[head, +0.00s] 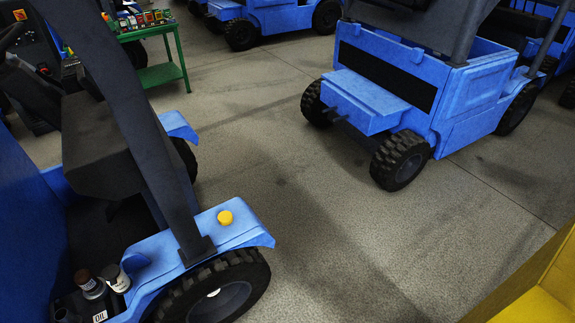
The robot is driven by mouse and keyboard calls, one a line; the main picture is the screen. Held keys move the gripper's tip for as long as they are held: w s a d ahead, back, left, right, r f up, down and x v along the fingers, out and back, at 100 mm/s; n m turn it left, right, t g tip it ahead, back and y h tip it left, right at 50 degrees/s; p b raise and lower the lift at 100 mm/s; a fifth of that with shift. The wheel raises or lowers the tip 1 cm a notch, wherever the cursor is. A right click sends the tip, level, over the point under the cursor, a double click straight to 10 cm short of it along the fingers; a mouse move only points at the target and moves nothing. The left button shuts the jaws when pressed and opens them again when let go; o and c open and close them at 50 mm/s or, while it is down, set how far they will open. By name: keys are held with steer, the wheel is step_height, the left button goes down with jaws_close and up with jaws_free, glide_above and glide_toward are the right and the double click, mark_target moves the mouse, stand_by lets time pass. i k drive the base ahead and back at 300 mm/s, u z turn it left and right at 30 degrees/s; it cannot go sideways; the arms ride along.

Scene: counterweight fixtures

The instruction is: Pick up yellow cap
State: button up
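The yellow cap (225,217) is a small round knob-like disc. It rests on top of the blue fender (240,229) of the near-left vehicle, above its rear wheel and to the right of the dark post. Nothing covers it. My gripper is not in view.
A dark slanted post (150,135) rises from the fender beside the cap. Bottles (90,284) stand in a dark tray at the lower left. A green table (160,73) holding several small items, more blue vehicles (430,95) and a yellow structure (540,290) surround open concrete floor (330,220).

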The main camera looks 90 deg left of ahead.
mark_target(225, 218)
steer(key=u, duration=1.85)
steer(key=k, duration=0.1)
steer(key=u, duration=3.15)
steer(key=k, duration=0.75)
steer(key=z, duration=0.15)
steer(key=i, duration=0.75)
steer(key=u, duration=0.05)
